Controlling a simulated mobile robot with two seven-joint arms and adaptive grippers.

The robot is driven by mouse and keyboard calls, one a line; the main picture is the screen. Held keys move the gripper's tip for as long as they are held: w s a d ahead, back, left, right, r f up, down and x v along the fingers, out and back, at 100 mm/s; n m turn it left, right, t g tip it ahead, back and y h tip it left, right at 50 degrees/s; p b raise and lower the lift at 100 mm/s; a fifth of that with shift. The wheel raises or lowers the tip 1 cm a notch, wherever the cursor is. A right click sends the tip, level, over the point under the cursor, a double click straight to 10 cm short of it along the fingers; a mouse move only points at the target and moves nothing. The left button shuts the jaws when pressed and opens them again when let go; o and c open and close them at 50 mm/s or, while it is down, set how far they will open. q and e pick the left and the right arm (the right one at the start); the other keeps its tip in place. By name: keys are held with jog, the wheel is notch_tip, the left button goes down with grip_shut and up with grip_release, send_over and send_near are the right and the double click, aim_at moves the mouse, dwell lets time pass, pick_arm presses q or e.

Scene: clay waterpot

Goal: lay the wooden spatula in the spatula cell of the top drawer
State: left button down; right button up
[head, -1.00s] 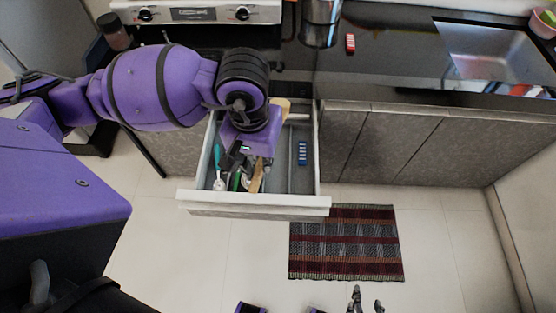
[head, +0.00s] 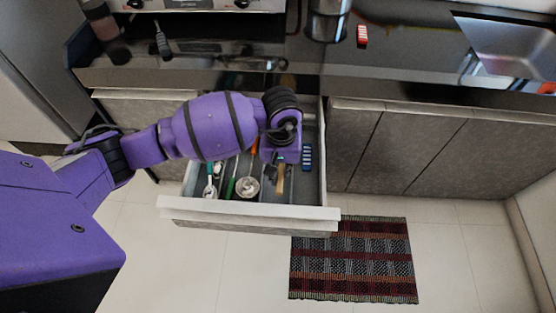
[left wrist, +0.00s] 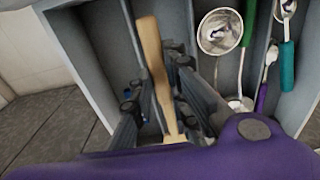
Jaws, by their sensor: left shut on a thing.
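The wooden spatula shows as a pale wooden strip (head: 281,178) in the head view, below my left gripper (head: 283,155). In the left wrist view the wooden spatula (left wrist: 152,60) runs between the dark fingers of my left gripper (left wrist: 160,105), which is shut on it. The top drawer (head: 250,209) is open, with grey dividers (left wrist: 190,25). The spatula is over or inside a cell between the ladle cell and the one with the blue item; whether it touches the floor I cannot tell. Its far end is hidden. My right gripper is not in view.
A blue item (head: 307,157) lies at the drawer's right side. The counter edge (head: 200,82) is just behind the drawer. A striped rug (head: 352,258) lies on the floor.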

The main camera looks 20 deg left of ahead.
pick_arm(q)
notch_tip(320, 180, down, 4)
jog(key=shift+r+b, duration=0.1)
jog(key=shift+b, duration=0.9)
notch_tip(320, 180, down, 3)
jog(key=shift+f+b, duration=0.2)
jog(key=shift+b, duration=0.95)
jog(key=shift+f+b, duration=0.5)
jog(key=shift+f, duration=0.3)
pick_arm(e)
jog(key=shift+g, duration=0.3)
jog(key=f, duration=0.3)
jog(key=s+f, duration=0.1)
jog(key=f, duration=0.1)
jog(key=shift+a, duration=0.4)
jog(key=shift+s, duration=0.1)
pick_arm(q)
jog(key=c, duration=1.6)
grip_release()
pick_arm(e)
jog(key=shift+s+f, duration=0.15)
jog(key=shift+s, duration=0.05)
